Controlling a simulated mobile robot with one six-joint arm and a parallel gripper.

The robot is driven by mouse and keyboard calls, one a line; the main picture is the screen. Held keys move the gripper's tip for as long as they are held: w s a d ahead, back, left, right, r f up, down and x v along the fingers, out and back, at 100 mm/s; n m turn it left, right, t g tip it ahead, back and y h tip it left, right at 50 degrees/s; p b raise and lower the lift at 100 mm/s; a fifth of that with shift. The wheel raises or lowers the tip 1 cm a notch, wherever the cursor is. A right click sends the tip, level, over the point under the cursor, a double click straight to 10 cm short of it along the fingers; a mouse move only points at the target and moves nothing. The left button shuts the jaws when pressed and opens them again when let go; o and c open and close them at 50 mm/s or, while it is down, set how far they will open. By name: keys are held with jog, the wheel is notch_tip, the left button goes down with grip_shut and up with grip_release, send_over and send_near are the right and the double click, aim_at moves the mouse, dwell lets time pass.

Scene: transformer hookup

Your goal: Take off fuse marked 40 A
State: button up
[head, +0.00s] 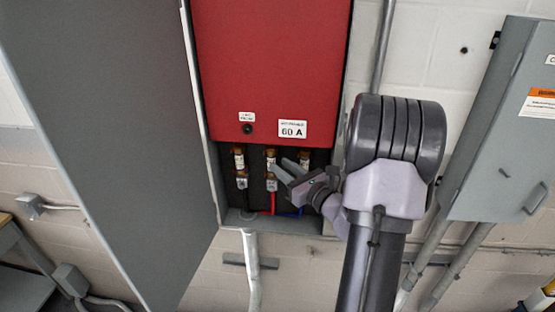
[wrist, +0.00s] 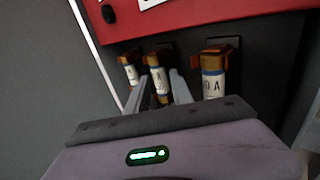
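Three brown-capped cylindrical fuses with white labels stand in a row below the red panel: a left fuse (head: 239,158), a middle fuse (head: 270,157) and a right fuse (head: 304,157). In the wrist view the left fuse (wrist: 130,72), middle fuse (wrist: 156,76) and right fuse (wrist: 213,82) show only part of their labels; the right one ends in "0 A". I cannot read which is 40 A. My gripper (head: 280,168) is open and empty. In the wrist view its fingertips (wrist: 160,80) lie either side of the middle fuse's line; contact is not visible.
The red panel (head: 265,65) with a "60 A" label (head: 292,129) hangs just above the fuses. A large grey door (head: 110,130) stands open at the left. Black, red and blue cables run below the fuses. A grey box (head: 505,130) is on the wall at right.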

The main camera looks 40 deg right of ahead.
jog(key=shift+w, duration=1.45)
grip_shut()
